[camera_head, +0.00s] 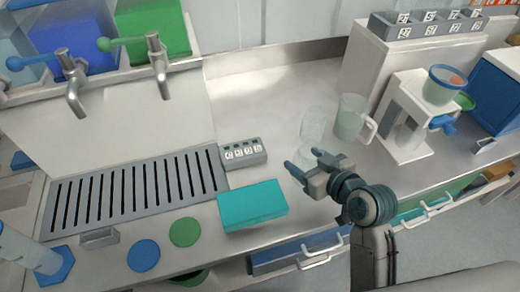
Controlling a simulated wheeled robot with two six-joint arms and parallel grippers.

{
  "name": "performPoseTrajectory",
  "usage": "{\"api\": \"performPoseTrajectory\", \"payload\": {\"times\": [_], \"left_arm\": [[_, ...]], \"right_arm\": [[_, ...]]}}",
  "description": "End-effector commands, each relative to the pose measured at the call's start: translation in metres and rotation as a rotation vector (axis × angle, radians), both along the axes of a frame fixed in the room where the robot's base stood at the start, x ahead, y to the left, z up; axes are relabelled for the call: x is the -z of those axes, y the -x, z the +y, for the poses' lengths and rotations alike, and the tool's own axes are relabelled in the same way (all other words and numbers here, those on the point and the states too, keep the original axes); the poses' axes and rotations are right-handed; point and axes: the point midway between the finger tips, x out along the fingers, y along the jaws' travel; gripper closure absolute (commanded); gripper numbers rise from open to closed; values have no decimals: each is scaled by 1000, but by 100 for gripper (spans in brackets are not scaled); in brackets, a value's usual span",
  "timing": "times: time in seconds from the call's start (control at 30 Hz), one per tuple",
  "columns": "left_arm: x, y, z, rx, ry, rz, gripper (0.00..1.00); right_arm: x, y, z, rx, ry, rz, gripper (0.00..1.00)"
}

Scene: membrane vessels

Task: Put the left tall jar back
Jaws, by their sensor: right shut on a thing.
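My right gripper (303,167), with blue fingertips, is shut on a clear, faintly green jar (313,124) over the middle of the counter. The jar's lower part is partly hidden by the fingers, and I cannot tell whether it touches the counter. Another translucent vessel (28,249) stands at the lower left by a blue hexagonal pad (55,268), cut by the picture's edge. A blue round pad (143,255) and a green round pad (185,232) lie bare on the counter front. My left gripper is not in view.
A handled translucent jug (349,117) stands just right of the held jar, before a white machine (398,125). A teal box (252,204) and a small grey labelled rack (242,152) lie left of my gripper. A slotted drain (130,192) lies under two taps. The counter's back middle is clear.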

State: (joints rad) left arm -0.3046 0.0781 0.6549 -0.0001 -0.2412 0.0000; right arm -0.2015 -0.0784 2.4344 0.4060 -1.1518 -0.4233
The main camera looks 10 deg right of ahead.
Motion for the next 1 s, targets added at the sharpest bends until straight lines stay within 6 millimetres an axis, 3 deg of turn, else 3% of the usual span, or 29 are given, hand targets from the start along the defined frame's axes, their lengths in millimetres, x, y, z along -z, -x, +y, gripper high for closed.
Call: {"api": "performPoseTrajectory", "payload": {"times": [0.17,0.6,0.83,1.0], "left_arm": [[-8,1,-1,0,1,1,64],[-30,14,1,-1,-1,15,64],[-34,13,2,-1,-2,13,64],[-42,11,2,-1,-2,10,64]], "right_arm": [[0,-28,7,0,-3,-1,62],[11,-137,31,0,0,0,62],[19,-154,35,0,0,2,62],[41,-154,34,0,0,5,62]]}}
